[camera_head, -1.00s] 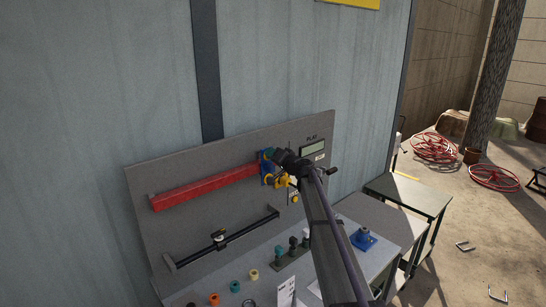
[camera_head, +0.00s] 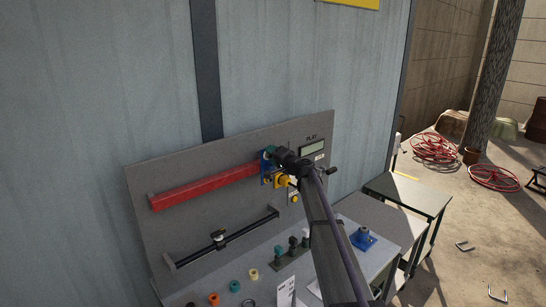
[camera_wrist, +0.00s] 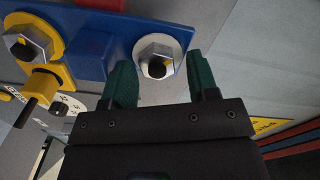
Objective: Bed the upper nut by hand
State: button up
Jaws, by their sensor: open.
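A hex nut (camera_wrist: 156,64) with a dark bore sits against a pale round washer (camera_wrist: 172,47) on the blue plate (camera_wrist: 95,12) in the wrist view. My gripper (camera_wrist: 157,72) is open, with one green finger on each side of this nut. A gap shows between the nut and each finger. A second hex nut (camera_wrist: 28,42) on a yellow washer (camera_wrist: 12,22) sits at the left. In the head view my gripper (camera_head: 271,152) is at the top of the blue plate (camera_head: 265,167) on the panel, and hides the nut there.
A yellow part with a dark rod (camera_wrist: 38,92) projects beside the second nut. A red beam (camera_head: 205,187) runs left from the blue plate. Below, the bench carries several coloured rings (camera_head: 235,286), dark upright tools (camera_head: 292,245) and a blue block (camera_head: 363,238).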

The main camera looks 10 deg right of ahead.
jog(key=n, duration=0.3)
jog(key=shift+r, duration=0.1)
jog(key=s+d+n, duration=0.1)
jog(key=s+d, duration=0.4)
jog(key=s, duration=0.4)
jog(key=s+a+f+n+g+h+b, duration=0.1)
jog(key=s+a+f+g, duration=0.2)
jog(key=s, duration=0.7)
jog(key=s+a+f+n+g+h+b, duration=0.1)
jog(key=s+a+f+g, duration=0.3)
jog(key=s+f+g, duration=0.3)
jog(key=s+f, duration=0.3)
jog(key=f, duration=0.2)
jog(key=shift+n+b, duration=0.4)
